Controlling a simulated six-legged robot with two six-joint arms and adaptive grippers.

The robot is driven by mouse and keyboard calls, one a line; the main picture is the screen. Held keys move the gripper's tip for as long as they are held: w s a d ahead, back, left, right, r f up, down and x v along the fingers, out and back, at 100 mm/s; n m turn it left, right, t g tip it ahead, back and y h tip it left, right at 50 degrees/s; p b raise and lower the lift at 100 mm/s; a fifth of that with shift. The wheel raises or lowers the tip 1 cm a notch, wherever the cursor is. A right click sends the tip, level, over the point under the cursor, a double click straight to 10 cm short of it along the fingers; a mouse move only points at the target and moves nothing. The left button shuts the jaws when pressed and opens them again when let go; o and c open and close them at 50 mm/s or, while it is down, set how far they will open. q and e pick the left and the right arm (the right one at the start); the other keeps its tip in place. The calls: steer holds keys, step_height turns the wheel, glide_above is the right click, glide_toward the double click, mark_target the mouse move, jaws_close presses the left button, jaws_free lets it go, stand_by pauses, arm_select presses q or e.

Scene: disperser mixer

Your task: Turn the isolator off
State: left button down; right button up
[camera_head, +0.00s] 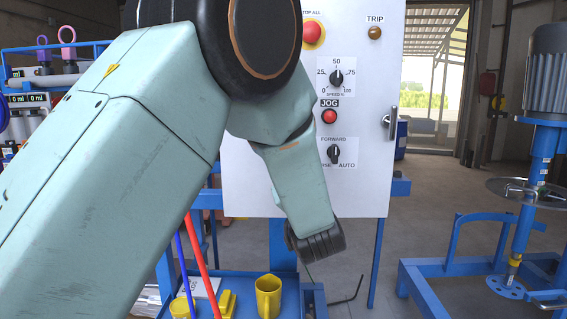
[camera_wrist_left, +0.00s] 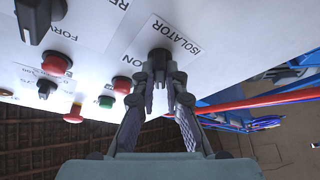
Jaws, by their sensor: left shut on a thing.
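The isolator knob (camera_wrist_left: 160,57) is a dark rotary knob on the white control panel (camera_head: 365,100), next to a label reading ISOLATOR. In the left wrist view my left gripper (camera_wrist_left: 161,72) has its two fingertips closed on the knob, one on each side. The fingers cover much of the knob, so I cannot tell its exact setting. In the head view my left arm crosses in front of the panel and hides the isolator and the left gripper. My right gripper is in neither view.
The wrist view shows a green button (camera_wrist_left: 106,102), red buttons and a large black selector (camera_wrist_left: 38,18) near the isolator. The head view shows a red stop button (camera_head: 313,32), speed knob (camera_head: 336,78), panel handle (camera_head: 391,122), yellow cup (camera_head: 268,296) and blue mixer stand (camera_head: 425,290).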

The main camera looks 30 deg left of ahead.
arm_select(q)
steer(key=shift+n, duration=0.3)
steer(key=c, duration=1.4)
jaws_free()
steer(key=shift+w, duration=0.1)
